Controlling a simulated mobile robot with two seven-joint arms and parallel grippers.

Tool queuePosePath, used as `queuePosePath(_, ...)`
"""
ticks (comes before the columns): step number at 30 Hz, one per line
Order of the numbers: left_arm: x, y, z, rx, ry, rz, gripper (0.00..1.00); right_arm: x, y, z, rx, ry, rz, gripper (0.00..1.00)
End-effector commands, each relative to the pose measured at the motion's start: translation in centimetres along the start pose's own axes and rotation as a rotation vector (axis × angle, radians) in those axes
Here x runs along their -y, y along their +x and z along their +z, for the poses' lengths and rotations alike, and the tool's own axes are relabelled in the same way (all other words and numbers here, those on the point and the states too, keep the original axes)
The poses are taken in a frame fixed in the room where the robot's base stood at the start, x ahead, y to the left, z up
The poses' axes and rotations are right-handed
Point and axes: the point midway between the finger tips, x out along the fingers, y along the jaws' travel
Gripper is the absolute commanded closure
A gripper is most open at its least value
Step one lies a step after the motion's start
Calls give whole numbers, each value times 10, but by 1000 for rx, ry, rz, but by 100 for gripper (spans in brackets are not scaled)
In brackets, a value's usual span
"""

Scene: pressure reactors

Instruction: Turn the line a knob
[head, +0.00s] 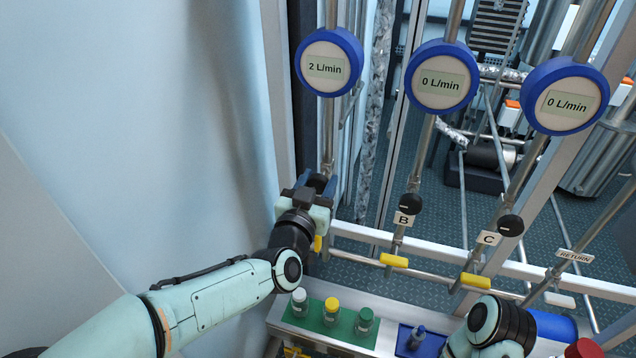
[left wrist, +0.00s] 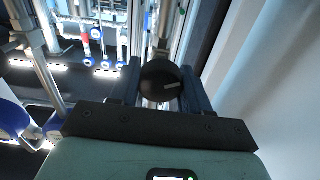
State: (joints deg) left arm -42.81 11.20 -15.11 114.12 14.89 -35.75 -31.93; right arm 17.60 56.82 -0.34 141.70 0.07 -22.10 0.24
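The line A knob (left wrist: 160,82) is a round black knob with a pale mark, on the leftmost pipe. In the left wrist view it sits between the two dark fingers of my left gripper (left wrist: 160,88), which appear to touch it on both sides. In the head view, my left gripper (head: 318,188) is at the leftmost pipe and mostly covers the knob; no A label shows. The blue-rimmed meter (head: 325,67) above this pipe reads 2 L/min. Part of my right arm (head: 500,325) shows at lower right, with its gripper out of view.
Knobs B (head: 410,203) and C (head: 510,225) stand to the right; their meters (head: 440,82) (head: 566,103) read 0 L/min. Below is a green tray (head: 318,318) with capped vials. A metal upright (head: 278,90) and pale wall stand close on the left.

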Motion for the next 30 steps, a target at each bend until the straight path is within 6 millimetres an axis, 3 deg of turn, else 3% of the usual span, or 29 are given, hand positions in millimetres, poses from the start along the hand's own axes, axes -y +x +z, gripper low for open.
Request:
queuePosePath(11,0,-1,2,-2,-90,-1,84,-7,14,7,10,4,3,61)
queuePosePath(30,2,0,2,-3,-653,-2,84,-32,66,24,38,14,13,61)
